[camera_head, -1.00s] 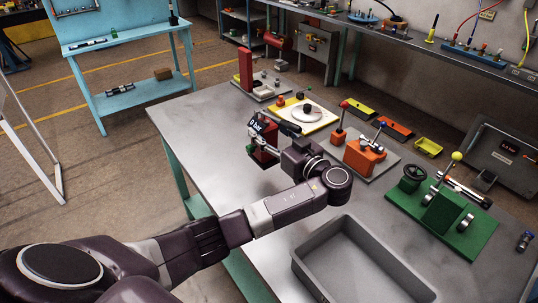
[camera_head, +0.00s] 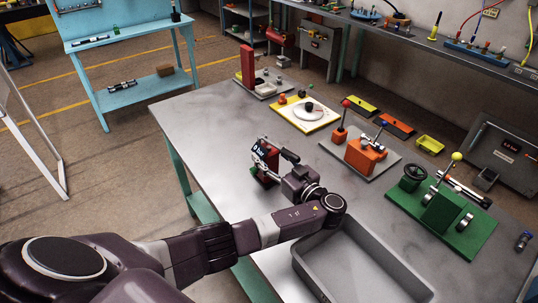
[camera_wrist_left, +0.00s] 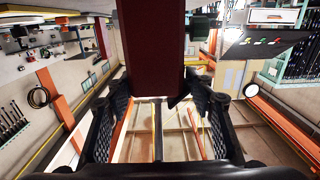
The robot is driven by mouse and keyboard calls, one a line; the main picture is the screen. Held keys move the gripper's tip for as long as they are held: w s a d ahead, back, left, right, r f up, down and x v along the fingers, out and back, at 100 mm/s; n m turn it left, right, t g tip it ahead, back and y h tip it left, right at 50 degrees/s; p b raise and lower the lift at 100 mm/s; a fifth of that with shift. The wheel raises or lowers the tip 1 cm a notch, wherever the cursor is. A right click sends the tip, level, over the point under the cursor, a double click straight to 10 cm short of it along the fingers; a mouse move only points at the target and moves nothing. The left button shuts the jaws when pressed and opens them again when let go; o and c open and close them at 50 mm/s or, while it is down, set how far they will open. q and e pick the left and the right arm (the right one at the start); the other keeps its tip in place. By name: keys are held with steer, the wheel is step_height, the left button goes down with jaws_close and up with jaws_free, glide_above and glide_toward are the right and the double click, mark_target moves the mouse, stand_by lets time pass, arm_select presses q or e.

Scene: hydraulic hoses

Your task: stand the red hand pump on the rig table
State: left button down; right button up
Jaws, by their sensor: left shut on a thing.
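The dark red hand pump (camera_head: 264,167) is upright over the bare left part of the grey rig table (camera_head: 205,125). It has a small display (camera_head: 260,147) and a dark lever at its top. My left gripper (camera_head: 284,177) is shut on the pump from the right. I cannot tell whether its base touches the table. In the left wrist view the dark red pump body (camera_wrist_left: 150,50) rises between the two fingers. The fingers hide part of the pump. My right gripper is in neither view.
A grey tray (camera_head: 300,262) lies nearer me, below my left forearm. To the right are the orange unit on its plate (camera_head: 365,155) and a green valve board (camera_head: 440,218). A yellow board (camera_head: 322,124) lies farther back. The table left of the pump is clear.

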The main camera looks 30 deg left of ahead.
arm_select(q)
steer(key=shift+r, duration=0.1)
steer(key=c, duration=0.9)
jaws_free()
steer(key=b+v, duration=0.1)
steer(key=v, duration=0.2)
steer(key=b+v, duration=0.1)
steer(key=v, duration=0.2)
steer(key=shift+d+f+b, duration=0.2)
steer(key=shift+b, duration=0.1)
steer(key=shift+s+d+r, duration=0.15)
steer(key=shift+s+d, duration=0.15)
steer(key=shift+d, duration=0.2)
